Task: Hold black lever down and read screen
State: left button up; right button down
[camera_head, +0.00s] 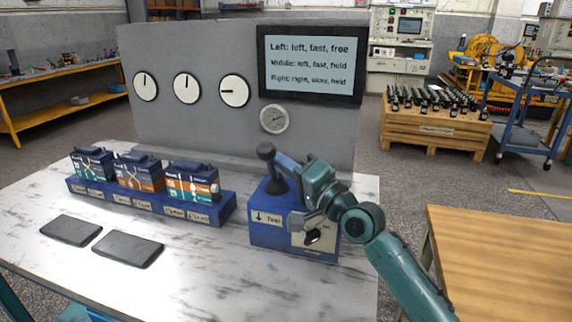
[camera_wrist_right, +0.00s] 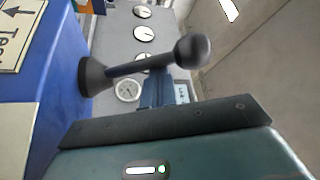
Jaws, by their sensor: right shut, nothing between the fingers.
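The black lever (camera_head: 267,153) stands up from the blue box (camera_head: 262,232), which has a "Test" label with a down arrow. My right gripper (camera_head: 284,161) is shut and empty, just right of the lever below its knob. In the right wrist view the lever (camera_wrist_right: 140,65) crosses in front of the blue fingers (camera_wrist_right: 165,90); I cannot tell whether they touch it. The screen (camera_head: 310,65) reads "Left: left, fast, free", "Middle: left, fast, held", "Right: right, slow, held". My left gripper is out of view.
Three dials (camera_head: 187,88) and a grey gauge (camera_head: 274,119) are on the grey panel (camera_head: 165,50). Three labelled blocks (camera_head: 140,173) sit on a blue base to the left. Two dark flat pads (camera_head: 128,249) lie on the marble table (camera_head: 190,285). A wooden table (camera_head: 500,255) stands right.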

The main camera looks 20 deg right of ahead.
pick_arm(q)
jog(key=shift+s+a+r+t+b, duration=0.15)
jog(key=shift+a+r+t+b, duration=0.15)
jog(key=shift+b, duration=0.5)
pick_arm(e)
jog(key=v, duration=1.3)
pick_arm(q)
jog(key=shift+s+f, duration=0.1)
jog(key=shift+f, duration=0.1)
pick_arm(e)
jog(key=shift+s, duration=0.1)
